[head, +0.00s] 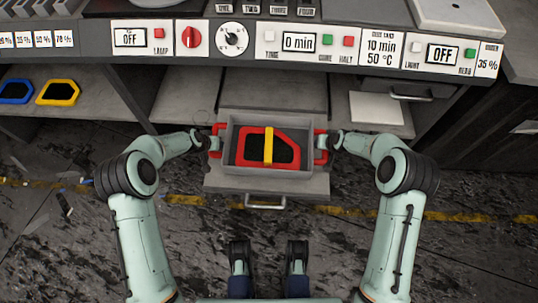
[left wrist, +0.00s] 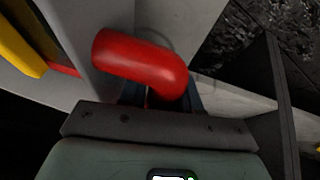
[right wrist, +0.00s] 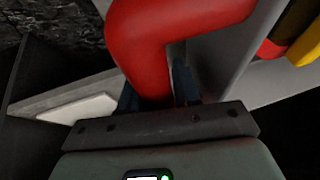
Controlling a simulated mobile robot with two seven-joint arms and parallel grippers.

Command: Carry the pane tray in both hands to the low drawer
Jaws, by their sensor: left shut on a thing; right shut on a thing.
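The grey pane tray (head: 231,147) has a red handle on each side. Inside it lies a dark pane in a red frame (head: 284,136) with a yellow bar (head: 268,147) across it. My left gripper (head: 214,143) is shut on the left red handle (left wrist: 140,62). My right gripper (head: 323,143) is shut on the right red handle (right wrist: 150,45). The tray is over the pulled-out low drawer (head: 310,187), whose metal pull (head: 265,205) faces me. I cannot tell whether the tray touches the drawer floor.
A control panel (head: 300,45) with knobs and buttons runs above. Blue (head: 15,91) and yellow (head: 58,92) frames lie on the left shelf. A white sheet (head: 375,108) lies on the right shelf. The dark floor has a yellow line (head: 455,216) and scattered scraps at left.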

